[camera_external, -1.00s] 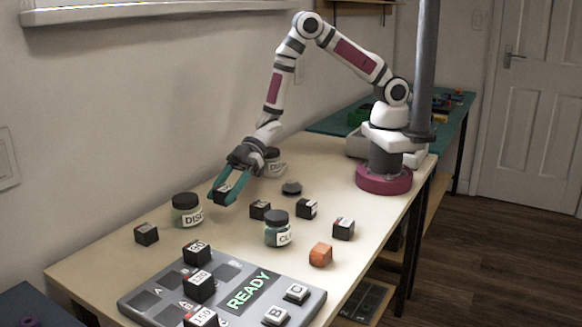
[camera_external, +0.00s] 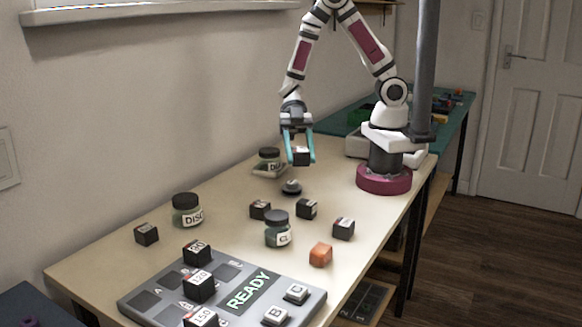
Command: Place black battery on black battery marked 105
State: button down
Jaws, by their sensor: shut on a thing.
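My gripper (camera_external: 299,158) is shut on a black battery (camera_external: 302,158), a small dark cube with a white label, and holds it above the table. Several other black cubes lie on the table: one at the left (camera_external: 147,234), two in the middle (camera_external: 260,210) and (camera_external: 307,209), and one at the right (camera_external: 343,229). Their labels are too small to read, so I cannot tell which is marked 105. On the grey board stand cubes that seem marked 90 (camera_external: 196,254), 120 (camera_external: 199,288) and 150 (camera_external: 200,319).
The grey READY board (camera_external: 310,306) has B and C buttons. Jars stand at the left (camera_external: 186,211), the middle (camera_external: 278,230) and the back (camera_external: 268,160). An orange cube (camera_external: 320,255) is at the right.

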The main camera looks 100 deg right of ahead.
jog(key=s+a+n+g, duration=0.1)
jog(key=s+g, duration=0.1)
jog(key=s, duration=0.2)
send_over(344, 222)
jog(key=shift+n, duration=0.3)
jog(key=f, duration=0.6)
jog(key=shift+d, duration=0.25)
jog(key=f, duration=0.4)
jog(key=shift+a+f, duration=0.2)
jog(key=shift+a, duration=0.1)
jog(key=shift+c, duration=1.4)
grip_release()
jog(key=shift+f, duration=0.1)
